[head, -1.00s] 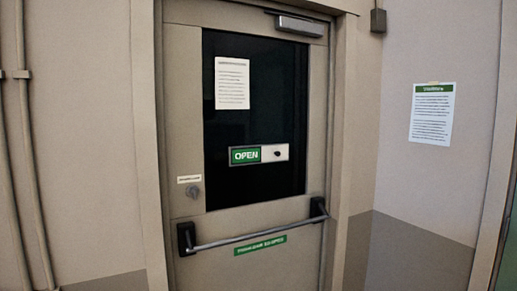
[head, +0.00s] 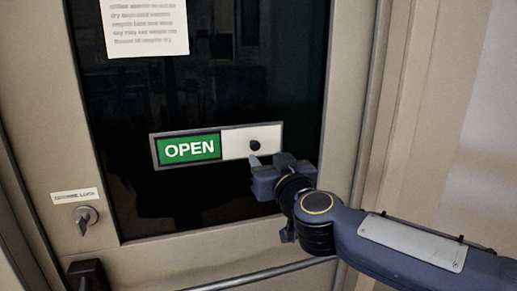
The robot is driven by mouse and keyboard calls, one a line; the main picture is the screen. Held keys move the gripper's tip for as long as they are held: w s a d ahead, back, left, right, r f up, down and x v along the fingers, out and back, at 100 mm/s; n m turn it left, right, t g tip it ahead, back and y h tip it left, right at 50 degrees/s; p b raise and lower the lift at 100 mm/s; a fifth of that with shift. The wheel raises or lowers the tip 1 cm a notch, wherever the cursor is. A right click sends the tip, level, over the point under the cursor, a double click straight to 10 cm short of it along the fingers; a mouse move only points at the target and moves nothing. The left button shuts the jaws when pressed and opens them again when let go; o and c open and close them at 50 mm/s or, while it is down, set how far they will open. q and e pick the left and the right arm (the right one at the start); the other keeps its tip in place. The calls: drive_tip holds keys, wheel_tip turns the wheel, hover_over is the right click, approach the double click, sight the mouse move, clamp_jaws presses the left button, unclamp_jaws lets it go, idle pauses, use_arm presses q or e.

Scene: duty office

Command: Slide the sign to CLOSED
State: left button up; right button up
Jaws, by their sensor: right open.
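The jaws are open with nothing held; I cannot tell whether a fingertip touches the plate. My left gripper is not in view.
The door (head: 152,238) is closed, with a paper notice (head: 145,22) above the sign. A lock cylinder (head: 86,218) is at the lower left. The door frame (head: 399,110) stands to the right.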

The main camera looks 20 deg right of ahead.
sight(256, 146)
drive_tip(key=w+b, duration=0.1)
drive_tip(key=w, duration=0.6)
drive_tip(key=shift+w+a, duration=0.1)
drive_tip(key=shift+a, duration=0.05)
clamp_jaws()
